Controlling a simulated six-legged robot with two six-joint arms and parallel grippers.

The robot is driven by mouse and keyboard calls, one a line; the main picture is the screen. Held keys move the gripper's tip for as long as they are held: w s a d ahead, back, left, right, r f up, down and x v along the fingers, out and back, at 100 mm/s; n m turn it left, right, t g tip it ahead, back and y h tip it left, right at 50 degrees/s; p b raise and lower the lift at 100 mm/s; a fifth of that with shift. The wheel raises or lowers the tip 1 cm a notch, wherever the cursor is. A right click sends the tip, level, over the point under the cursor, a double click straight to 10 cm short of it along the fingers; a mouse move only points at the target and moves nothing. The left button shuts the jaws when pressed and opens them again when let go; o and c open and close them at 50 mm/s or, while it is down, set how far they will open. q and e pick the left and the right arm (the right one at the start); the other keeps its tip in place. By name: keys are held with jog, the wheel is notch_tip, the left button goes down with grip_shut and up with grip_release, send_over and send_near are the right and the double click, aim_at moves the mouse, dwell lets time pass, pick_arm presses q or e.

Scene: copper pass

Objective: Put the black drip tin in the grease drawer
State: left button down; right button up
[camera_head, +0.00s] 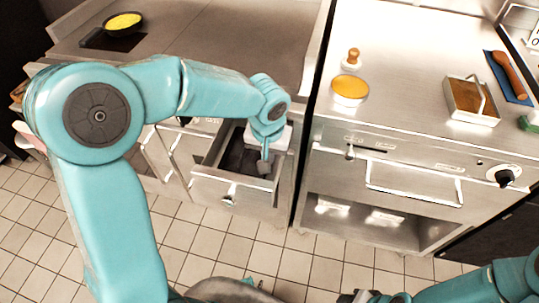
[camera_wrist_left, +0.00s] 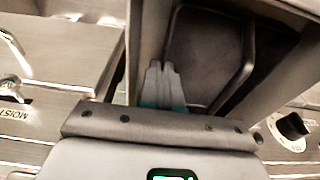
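The grease drawer (camera_head: 209,173) is pulled open below the left counter, and the black drip tin (camera_head: 238,156) shows dark inside its walls. My left gripper (camera_head: 265,167) reaches down into the drawer at the tin's right side. In the left wrist view, the tin (camera_wrist_left: 212,48) lies between the drawer walls, and the gripper's fingers (camera_wrist_left: 162,68) are close together at the tin's rim, seemingly pinching it. Whether the tin rests on the drawer floor is hidden. My right gripper (camera_head: 360,297) is partly visible at the bottom edge; its fingers are unclear.
A pan with yellow food (camera_head: 122,22) stands at the back left. On the right counter are an orange-filled bowl (camera_head: 349,89), a wooden-knobbed item (camera_head: 352,58), a metal tray (camera_head: 472,100) and a blue cloth (camera_head: 504,74). An open shelf (camera_head: 365,218) lies below. The tiled floor is clear.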

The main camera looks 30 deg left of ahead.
pick_arm(q)
jog(key=shift+f, duration=0.25)
jog(key=c, duration=1.8)
grip_release()
jog(key=shift+f, duration=0.1)
jog(key=shift+o, duration=0.8)
jog(key=shift+s, duration=0.1)
jog(key=shift+r, duration=0.2)
jog(key=shift+r, duration=0.25)
notch_tip(320, 180, up, 11)
jog(key=s+p, duration=0.1)
jog(key=p, duration=0.1)
jog(key=shift+s+d+r, duration=0.2)
jog(key=shift+s, duration=0.15)
